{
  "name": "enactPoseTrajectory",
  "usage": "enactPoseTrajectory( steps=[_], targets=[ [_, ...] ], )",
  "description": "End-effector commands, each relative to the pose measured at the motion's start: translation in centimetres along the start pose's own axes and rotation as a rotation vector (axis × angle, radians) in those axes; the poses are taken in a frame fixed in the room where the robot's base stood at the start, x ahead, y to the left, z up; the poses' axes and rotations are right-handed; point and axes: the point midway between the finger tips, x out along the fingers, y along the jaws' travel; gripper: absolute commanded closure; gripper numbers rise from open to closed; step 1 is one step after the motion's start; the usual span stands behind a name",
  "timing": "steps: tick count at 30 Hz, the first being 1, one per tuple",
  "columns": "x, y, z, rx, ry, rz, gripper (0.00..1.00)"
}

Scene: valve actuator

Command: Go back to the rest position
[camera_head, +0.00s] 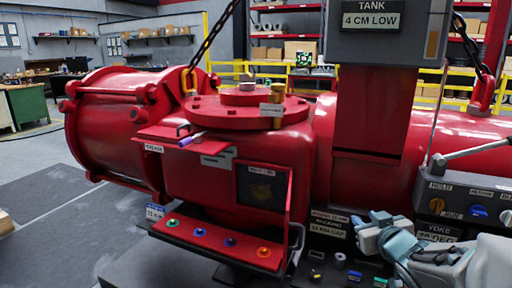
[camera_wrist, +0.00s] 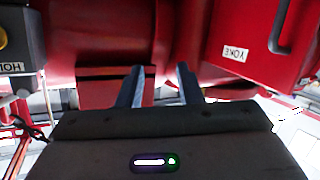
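The large red valve actuator (camera_head: 240,150) fills the middle of the head view, with a horizontal cylinder (camera_head: 110,125) at left. My gripper is low at the right in the head view, in front of the actuator, beside the control panel. In the wrist view the two blue-grey fingers of my gripper (camera_wrist: 160,72) stand apart with a gap between them, and I see nothing held. Red actuator surfaces lie beyond the fingertips; whether they touch anything cannot be told. A red box labelled YOKE (camera_wrist: 262,40) is at the right of the wrist view.
A red shelf (camera_head: 200,238) with several coloured rings juts out at front. A grey control panel (camera_head: 465,200) with knobs is close to my arm at right. Small parts lie below my gripper. A chain (camera_head: 210,45) hangs at the upper left. Open dark floor (camera_head: 60,220) is at left.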

Motion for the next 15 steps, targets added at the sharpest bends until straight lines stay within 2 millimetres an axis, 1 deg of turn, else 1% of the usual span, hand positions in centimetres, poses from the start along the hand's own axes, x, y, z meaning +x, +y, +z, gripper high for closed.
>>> enactPoseTrajectory(
  steps=[1,5,8,11,14,15],
  targets=[
    [-0.8,0.2,-1.4,0.007,-0.044,0.037,0.68],
    [-2.5,0.3,-1.8,0.042,-0.189,0.121,0.68],
    [-4.3,-0.3,-1.9,0.074,-0.312,0.158,0.68],
    [-6.5,-1.6,-1.8,0.108,-0.444,0.171,0.68],
    [-9.1,-3.4,-1.6,0.141,-0.583,0.157,0.68],
    [-10.2,-4.3,-1.6,0.152,-0.64,0.144,0.68]
  ],
)
